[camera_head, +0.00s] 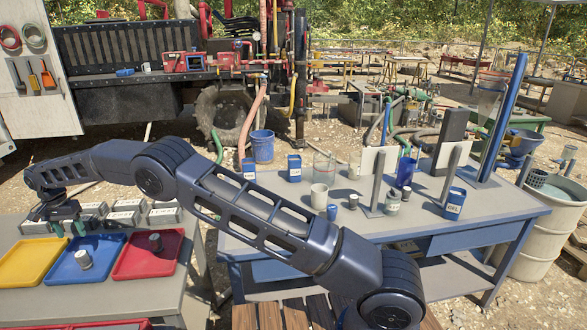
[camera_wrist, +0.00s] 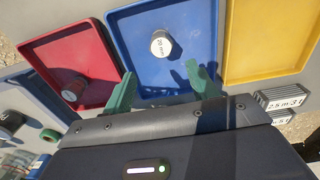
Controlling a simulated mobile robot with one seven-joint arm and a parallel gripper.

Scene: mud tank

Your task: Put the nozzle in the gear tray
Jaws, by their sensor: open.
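A short pale grey cylinder, likely the nozzle, stands in the blue tray (camera_head: 104,246); it (camera_head: 83,259) also shows in the wrist view (camera_wrist: 161,43) with a label that seems to read "20 mm". No tray has a readable name, so I cannot tell which is the gear tray. My gripper (camera_head: 69,229) is above the back of the trays, its green fingers spread and empty.
A yellow tray (camera_head: 32,262) lies left of the blue one. Several grey labelled blocks (camera_head: 125,211) stand behind the trays. To the right, a blue-framed table (camera_head: 275,214) bears cups, labelled blue containers and upright panels. My arm stretches across its front.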

